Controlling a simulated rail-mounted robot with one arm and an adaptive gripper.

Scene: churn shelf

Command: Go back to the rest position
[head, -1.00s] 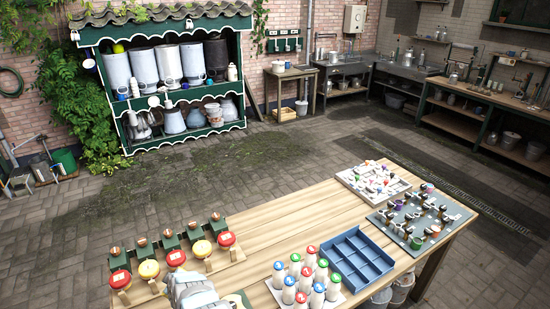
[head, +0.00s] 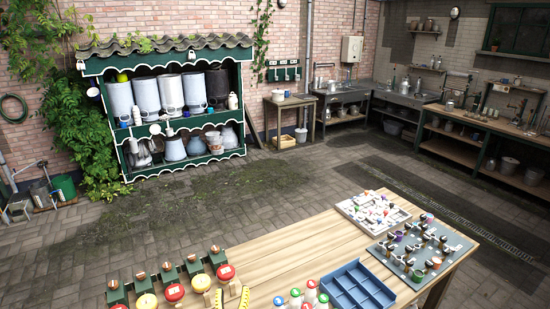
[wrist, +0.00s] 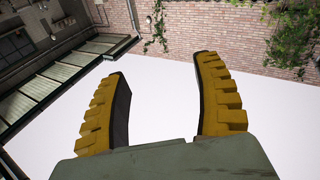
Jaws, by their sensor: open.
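My gripper (wrist: 163,85) shows in the wrist view with its two yellow, ridged fingers spread apart and nothing between them. Beyond the fingers are a blank white area and a brick wall, so it points away from the table. In the head view, yellow ridged parts of my gripper (head: 232,298) show at the bottom edge, over the near side of the wooden table (head: 290,245). Most of my arm is out of that view.
A row of red and yellow round-topped items (head: 174,292) stands left of my gripper. Capped bottles (head: 310,294), a blue divided tray (head: 357,288), a white tray (head: 348,212) and a grey board (head: 396,263) lie to the right. The middle of the table is clear.

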